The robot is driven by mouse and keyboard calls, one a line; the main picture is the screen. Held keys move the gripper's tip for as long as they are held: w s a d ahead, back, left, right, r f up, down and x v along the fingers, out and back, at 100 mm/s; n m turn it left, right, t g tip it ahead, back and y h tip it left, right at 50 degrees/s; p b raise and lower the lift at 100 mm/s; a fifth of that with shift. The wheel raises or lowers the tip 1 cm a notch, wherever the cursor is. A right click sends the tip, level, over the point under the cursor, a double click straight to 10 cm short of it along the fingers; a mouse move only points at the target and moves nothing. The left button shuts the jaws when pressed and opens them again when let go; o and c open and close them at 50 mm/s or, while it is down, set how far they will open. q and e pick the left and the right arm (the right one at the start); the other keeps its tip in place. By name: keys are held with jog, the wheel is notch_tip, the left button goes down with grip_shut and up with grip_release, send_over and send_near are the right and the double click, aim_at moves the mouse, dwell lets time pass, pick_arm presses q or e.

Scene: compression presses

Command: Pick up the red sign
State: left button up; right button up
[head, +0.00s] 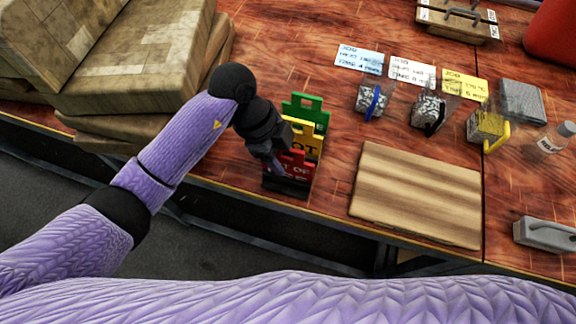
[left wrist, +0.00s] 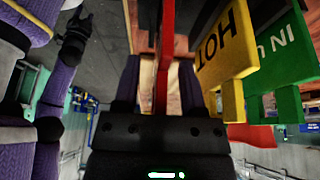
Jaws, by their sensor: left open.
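The red sign (head: 298,165) stands at the front of a black holder (head: 286,187) near the table's front edge. Behind it in the head view are a yellow sign (head: 305,142) and a green sign (head: 306,110). My left gripper (head: 277,160) is at the red sign and partly hides it. In the left wrist view, the red sign (left wrist: 165,60) is seen nearly edge-on between the open fingers (left wrist: 160,85), with a gap on each side. The yellow HOT sign (left wrist: 225,60) and green sign (left wrist: 283,60) are right of the fingers.
A wooden board (head: 415,195) lies right of the holder. Several small lidded containers and note cards (head: 410,72) are behind it. Stacked tan blocks (head: 130,60) fill the left. A dark-ended purple arm of mine (left wrist: 75,45) shows in the wrist view; its jaws are unclear.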

pick_arm(q)
jog(key=shift+r, duration=0.1)
grip_shut()
